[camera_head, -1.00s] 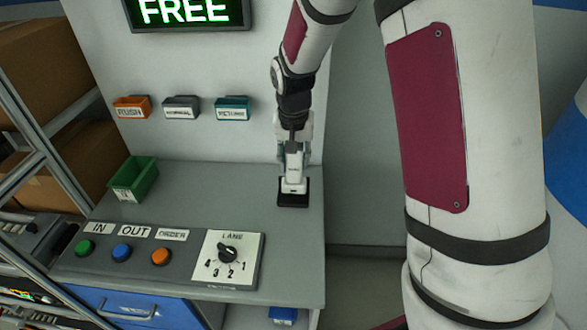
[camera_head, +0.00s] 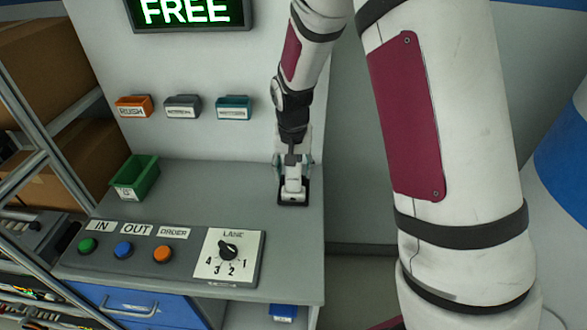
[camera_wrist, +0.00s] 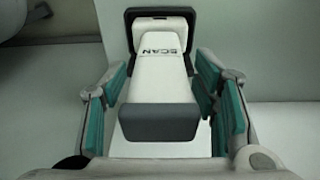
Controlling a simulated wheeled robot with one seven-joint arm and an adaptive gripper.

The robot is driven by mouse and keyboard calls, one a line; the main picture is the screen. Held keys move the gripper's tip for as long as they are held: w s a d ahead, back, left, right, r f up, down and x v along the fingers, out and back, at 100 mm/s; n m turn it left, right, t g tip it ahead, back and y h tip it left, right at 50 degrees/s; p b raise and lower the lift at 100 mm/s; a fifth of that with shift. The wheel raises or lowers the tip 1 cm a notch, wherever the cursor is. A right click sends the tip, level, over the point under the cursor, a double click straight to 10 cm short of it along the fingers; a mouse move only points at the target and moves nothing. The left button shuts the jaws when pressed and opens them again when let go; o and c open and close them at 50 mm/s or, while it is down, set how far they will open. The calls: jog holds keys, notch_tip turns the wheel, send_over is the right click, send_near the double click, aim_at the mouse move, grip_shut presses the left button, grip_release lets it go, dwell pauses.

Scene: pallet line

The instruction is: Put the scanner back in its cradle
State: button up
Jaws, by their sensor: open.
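The white scanner (camera_head: 293,185) stands in its black cradle (camera_head: 293,204) at the right end of the desk. In the wrist view the scanner (camera_wrist: 162,75), marked SCAN, has a dark grey end towards me. The dark rim of the cradle (camera_wrist: 190,14) shows around its far end. My gripper (camera_wrist: 165,100) is open, with teal finger pads on both sides of the scanner and a gap on each side. In the head view my gripper (camera_head: 293,162) is directly above the scanner and hides its upper part.
A green bin (camera_head: 135,178) stands on the desk to the left. A panel with buttons and a lane dial (camera_head: 228,251) lies at the front. Small orange, grey and teal wall bins (camera_head: 234,107) hang behind. The desk between the green bin and the cradle is clear.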

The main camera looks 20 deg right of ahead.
jog(key=r, duration=0.4)
jog(key=s+r, duration=0.1)
jog(key=r, duration=0.7)
jog(key=shift+s+a+b, duration=0.3)
jog(key=shift+a, duration=0.05)
jog(key=s+r+n+t, duration=0.2)
jog(key=s+r, duration=0.8)
jog(key=s, duration=0.2)
jog(key=s+r+n+t, duration=0.1)
jog(key=s+r+n, duration=0.1)
jog(key=s, duration=1.1)
jog(key=shift+d+n+t+y, duration=0.3)
jog(key=shift+d+t+y, duration=0.1)
jog(key=shift+c, duration=0.3)
